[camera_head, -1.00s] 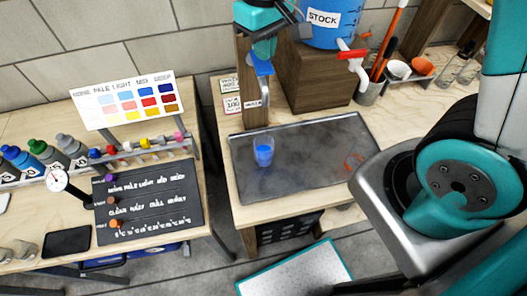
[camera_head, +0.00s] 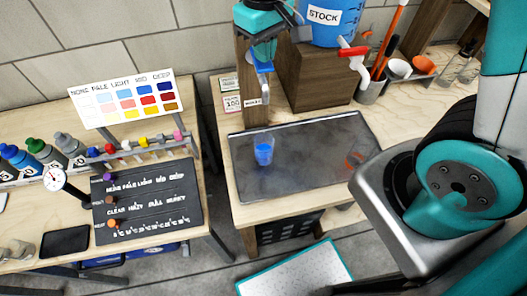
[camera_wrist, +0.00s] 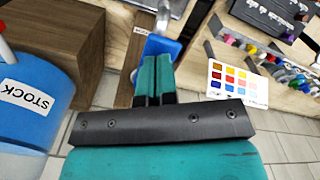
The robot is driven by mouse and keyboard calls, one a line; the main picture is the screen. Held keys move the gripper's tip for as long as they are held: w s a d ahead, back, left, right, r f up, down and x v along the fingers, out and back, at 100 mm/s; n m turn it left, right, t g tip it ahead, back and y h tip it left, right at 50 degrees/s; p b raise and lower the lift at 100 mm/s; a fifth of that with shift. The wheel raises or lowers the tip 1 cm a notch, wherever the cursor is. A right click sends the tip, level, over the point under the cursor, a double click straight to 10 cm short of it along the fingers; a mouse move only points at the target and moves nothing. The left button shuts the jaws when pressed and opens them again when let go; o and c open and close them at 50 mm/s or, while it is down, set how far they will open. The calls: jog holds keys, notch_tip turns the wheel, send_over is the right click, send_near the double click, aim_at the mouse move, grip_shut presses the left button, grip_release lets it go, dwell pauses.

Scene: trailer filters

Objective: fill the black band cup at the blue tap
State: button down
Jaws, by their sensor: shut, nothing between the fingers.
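My gripper (camera_head: 264,54) is shut and empty at the blue tap (camera_head: 263,67), at the upper middle of the head view. In the wrist view its teal fingertips (camera_wrist: 154,68) are together, right by the tap's blue handle (camera_wrist: 160,46); I cannot tell if they touch it. A clear cup (camera_head: 263,147) with blue liquid in it stands upright on the dark tray (camera_head: 310,178), below the tap's spout. A black band on this cup is too small to make out. No falling stream can be made out.
A blue STOCK tank (camera_head: 325,20) with a red-handled tap (camera_head: 354,52) stands on a wooden block to the right. The left table holds bottles, a dial and a colour chart (camera_head: 126,98).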

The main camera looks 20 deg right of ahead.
jog(key=shift+f+b, duration=0.7)
jog(key=shift+f, duration=0.45)
dwell(1.7)
notch_tip(320, 180, up, 9)
jog(key=p, duration=0.8)
jog(key=shift+f, duration=0.2)
jog(key=s+a+f+n+y+b, duration=0.1)
jog(key=s+a+y+b, duration=0.1)
jog(key=s+b, duration=0.4)
jog(key=s+a+f+n+y+b, duration=0.1)
jog(key=s+b, duration=0.4)
jog(key=s, duration=0.7)
jog(key=shift+a+f+n+y+b, duration=0.4)
jog(key=shift+a+n+y, duration=0.2)
jog(key=shift+a, duration=0.25)
